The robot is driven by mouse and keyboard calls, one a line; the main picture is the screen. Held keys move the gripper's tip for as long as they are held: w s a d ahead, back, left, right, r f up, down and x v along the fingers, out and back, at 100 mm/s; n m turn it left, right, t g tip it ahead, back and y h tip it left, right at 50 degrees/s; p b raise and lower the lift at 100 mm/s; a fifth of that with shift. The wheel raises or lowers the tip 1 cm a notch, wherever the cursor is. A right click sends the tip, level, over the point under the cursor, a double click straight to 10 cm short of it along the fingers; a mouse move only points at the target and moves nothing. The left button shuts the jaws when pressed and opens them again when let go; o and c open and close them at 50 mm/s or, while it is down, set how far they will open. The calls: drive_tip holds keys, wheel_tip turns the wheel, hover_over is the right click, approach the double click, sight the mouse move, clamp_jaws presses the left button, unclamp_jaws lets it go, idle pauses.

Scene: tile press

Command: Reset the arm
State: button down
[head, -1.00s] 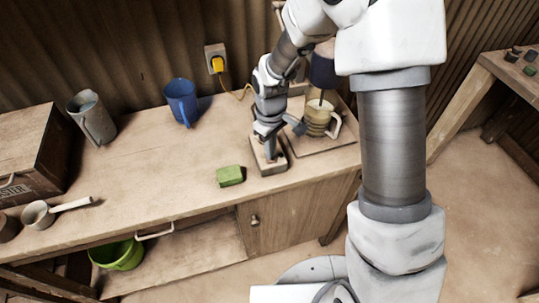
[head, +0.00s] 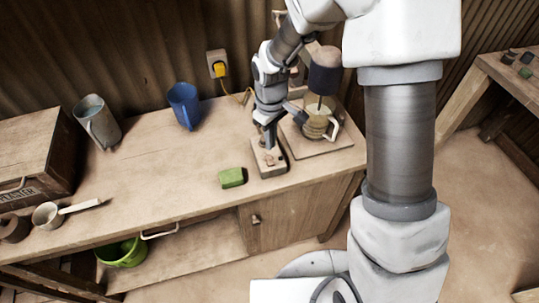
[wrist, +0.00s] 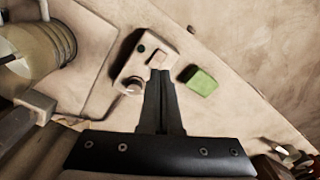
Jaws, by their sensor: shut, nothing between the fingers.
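My gripper (head: 269,138) is shut and empty, pointing down over a small wooden control box (head: 267,170) on the bench. A press (head: 325,75) with a dark cylindrical head stands right of the gripper. A ribbed yellowish pot with a handle (head: 318,122) is under it.
A green block (head: 232,177) lies just left of the control box. The middle of the bench is clear.

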drive_tip(key=s+d+r+m+t, duration=0.1)
drive_tip(key=s+d+r+m, duration=0.2)
drive_tip(key=r, duration=0.4)
drive_tip(key=s+d+r+m+t, duration=0.1)
drive_tip(key=s+d+r+t, duration=0.1)
drive_tip(key=s+d+r, duration=0.35)
drive_tip(key=s+d+r+m+t, duration=0.1)
drive_tip(key=s+d+r+m, duration=0.1)
drive_tip(key=r, duration=0.7)
drive_tip(key=s+d+r+m+t, duration=0.1)
drive_tip(key=s+d+r+m, duration=0.1)
drive_tip(key=s, duration=0.6)
drive_tip(key=shift+r+m+t, duration=0.3)
drive_tip(key=shift+r+m, duration=0.15)
drive_tip(key=shift+m, duration=0.15)
